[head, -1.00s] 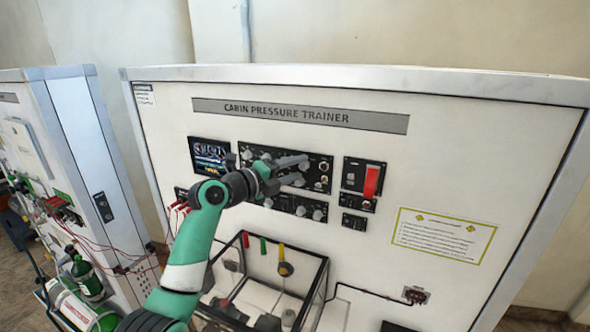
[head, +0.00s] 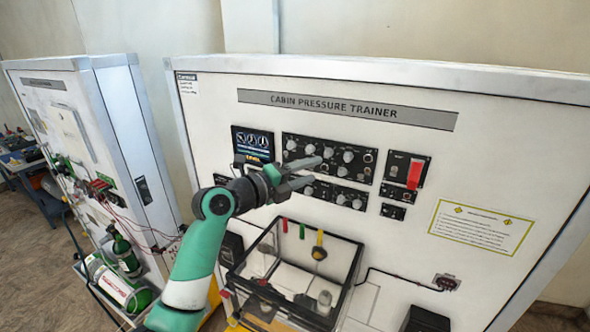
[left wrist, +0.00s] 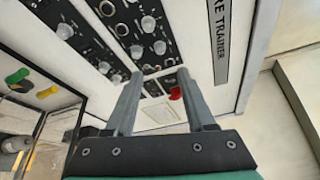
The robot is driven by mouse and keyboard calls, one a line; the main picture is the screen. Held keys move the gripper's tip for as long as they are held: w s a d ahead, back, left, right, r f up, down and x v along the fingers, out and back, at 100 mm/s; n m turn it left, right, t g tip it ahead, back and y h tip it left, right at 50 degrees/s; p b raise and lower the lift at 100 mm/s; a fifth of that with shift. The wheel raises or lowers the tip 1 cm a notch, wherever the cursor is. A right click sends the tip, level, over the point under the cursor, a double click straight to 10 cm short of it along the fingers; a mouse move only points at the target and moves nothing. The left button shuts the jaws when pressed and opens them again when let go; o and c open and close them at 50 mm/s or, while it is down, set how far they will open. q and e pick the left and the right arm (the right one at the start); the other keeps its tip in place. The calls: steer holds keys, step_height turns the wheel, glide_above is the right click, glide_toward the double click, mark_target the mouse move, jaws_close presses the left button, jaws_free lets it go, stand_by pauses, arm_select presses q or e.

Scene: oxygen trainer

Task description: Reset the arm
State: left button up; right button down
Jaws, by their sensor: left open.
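My left arm reaches up from the bottom of the head view, with its gripper (head: 312,172) in front of the knob panels (head: 330,158) of the cabin pressure trainer. The gripper is open, its two grey fingers apart with nothing between them. In the left wrist view the open fingers (left wrist: 160,88) point along the trainer face, and the knob panel (left wrist: 125,30) shows beyond them. Whether a finger touches the panel cannot be told. A red switch cover (head: 414,175) sits right of the panels. My right gripper is in neither view.
A clear box (head: 345,262) with red, green and yellow-topped levers stands below the panels. A black cable runs to a socket (head: 447,282). A second trainer cabinet (head: 105,120) with green cylinders (head: 125,255) stands at left. A notice (head: 482,227) is at right.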

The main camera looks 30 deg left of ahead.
arm_select(q)
steer(key=shift+w+d, duration=0.1)
steer(key=shift+w, duration=0.05)
steer(key=s+d+m+h, duration=0.1)
steer(key=d+m+h, duration=0.1)
steer(key=d, duration=0.7)
steer(key=s+d+r+n+t, duration=0.1)
steer(key=s+d+r+t, duration=0.2)
steer(key=s+d+r, duration=0.4)
steer(key=s+a+r+n+t+y, duration=0.2)
steer(key=s+r+n+t, duration=0.2)
steer(key=s+r+n, duration=0.3)
steer(key=s+a+r+n+t+y, duration=0.2)
steer(key=s+r+n, duration=0.6)
steer(key=s+n, duration=0.4)
steer(key=a+n+t, duration=0.1)
steer(key=n+t, duration=0.1)
steer(key=n, duration=0.3)
steer(key=shift+s, duration=0.35)
